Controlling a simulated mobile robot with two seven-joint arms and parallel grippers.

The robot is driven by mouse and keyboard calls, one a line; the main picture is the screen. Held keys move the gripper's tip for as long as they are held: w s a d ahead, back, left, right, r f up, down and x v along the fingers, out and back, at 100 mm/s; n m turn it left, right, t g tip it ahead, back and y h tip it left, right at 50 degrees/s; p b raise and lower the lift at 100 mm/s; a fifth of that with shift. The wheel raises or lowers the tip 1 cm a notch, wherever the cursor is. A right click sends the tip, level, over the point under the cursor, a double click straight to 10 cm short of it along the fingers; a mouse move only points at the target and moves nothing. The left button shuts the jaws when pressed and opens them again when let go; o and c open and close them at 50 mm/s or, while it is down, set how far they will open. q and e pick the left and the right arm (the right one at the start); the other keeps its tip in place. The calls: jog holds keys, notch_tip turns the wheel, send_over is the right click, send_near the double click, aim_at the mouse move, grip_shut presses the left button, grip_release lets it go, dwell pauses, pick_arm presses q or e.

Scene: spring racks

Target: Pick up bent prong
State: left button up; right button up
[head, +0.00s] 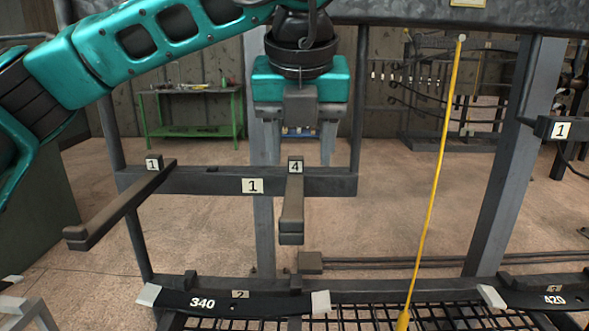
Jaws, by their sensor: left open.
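A rack bar (225,183) with a label "1" crosses the left half of the head view. A dark prong (120,205) under a small "1" tag juts from its left end toward me and to the left. A second prong (292,212) under a "4" tag juts almost straight toward me. I cannot tell for sure which prong is bent. My left gripper (299,148) is open and points down, its two fingers on either side of the "4" tag in the picture. No prong is held in it. My right gripper is not in view.
Below are a curved dark spring labelled 340 (225,304) with white ends and another labelled 420 (545,298), above a black grid (375,318). A yellow cord (437,165) hangs at the right of centre. Grey posts (505,160) frame the rack. A green table (190,128) stands behind.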

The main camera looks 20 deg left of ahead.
aim_at(295, 182)
pick_arm(q)
jog(key=x, duration=0.3)
jog(key=shift+f, duration=0.1)
jog(key=f, duration=0.2)
jog(key=a+f, duration=0.1)
jog(key=f, duration=0.1)
jog(key=shift+w+p, duration=0.3)
jog(key=shift+p, duration=0.05)
jog(key=shift+w+f, duration=0.3)
jog(key=shift+f, duration=0.3)
jog(key=shift+c, duration=0.4)
jog(key=c, duration=0.9)
jog(key=shift+r, duration=0.1)
grip_shut()
